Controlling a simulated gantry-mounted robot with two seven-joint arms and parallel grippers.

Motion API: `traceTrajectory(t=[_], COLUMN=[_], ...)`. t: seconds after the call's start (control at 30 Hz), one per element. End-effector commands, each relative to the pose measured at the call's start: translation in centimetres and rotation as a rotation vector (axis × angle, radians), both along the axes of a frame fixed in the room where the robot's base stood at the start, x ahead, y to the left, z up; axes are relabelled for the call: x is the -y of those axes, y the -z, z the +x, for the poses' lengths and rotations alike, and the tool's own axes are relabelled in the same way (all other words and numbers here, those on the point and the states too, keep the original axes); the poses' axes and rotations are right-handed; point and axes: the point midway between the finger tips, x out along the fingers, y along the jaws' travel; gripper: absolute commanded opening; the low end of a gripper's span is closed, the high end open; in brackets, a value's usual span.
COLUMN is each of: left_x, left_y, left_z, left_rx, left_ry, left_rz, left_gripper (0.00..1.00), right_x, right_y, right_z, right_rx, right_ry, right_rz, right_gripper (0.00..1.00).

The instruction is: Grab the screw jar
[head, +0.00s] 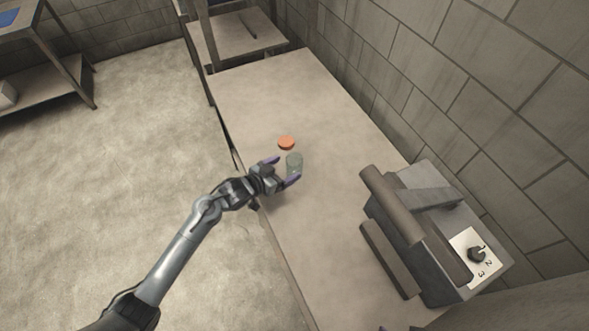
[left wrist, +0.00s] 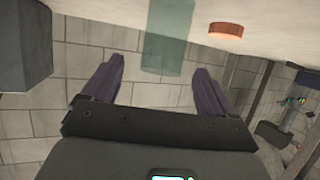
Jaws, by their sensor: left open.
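The screw jar (head: 294,163) is a small greenish see-through cylinder standing on the table. In the left wrist view the jar (left wrist: 167,36) shows at the top, ahead of and between the fingers. A round orange lid (head: 286,143) lies on the table beside the jar, apart from it; it also shows in the left wrist view (left wrist: 226,30). My left gripper (head: 281,171) is open, its purple fingertips on either side of the jar's near side in the head view. Whether the fingers touch the jar I cannot tell.
The long beige table (head: 265,95) is mostly clear around the jar. A grey machine with rollers and a numbered dial (head: 430,235) stands on it at the right. A block wall (head: 420,80) runs along the far side. Another bench (head: 240,35) stands behind.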

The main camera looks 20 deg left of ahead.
Motion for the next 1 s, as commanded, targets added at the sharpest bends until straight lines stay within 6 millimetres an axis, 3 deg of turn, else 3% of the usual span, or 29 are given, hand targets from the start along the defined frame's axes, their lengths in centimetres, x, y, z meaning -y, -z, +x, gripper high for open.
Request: traceTrajectory(t=[0.27, 0.6, 0.93, 1.0], left_x=[0.5, 1.8, 1.9, 1.9], left_y=[0.7, 2.4, 2.6, 2.6], left_z=[1.4, 4.8, 5.2, 5.2], left_rx=[0.0, 0.0, -0.001, -0.001], left_ry=[0.0, 0.0, 0.0, 0.0], left_rz=[0.001, -0.001, 0.001, 0.001], left_gripper=[0.87, 0.87, 0.87, 0.78], right_x=[0.0, 0.0, 0.0, 0.0], right_y=[0.4, 1.2, 1.2, 1.2], right_z=[0.0, 0.1, 0.1, 0.1], right_rx=[0.001, 0.002, 0.002, 0.002], right_ry=[0.0, 0.0, 0.0, 0.0], right_rz=[0.0, -0.001, -0.001, -0.001], right_gripper=[0.91, 0.91, 0.91, 0.91])
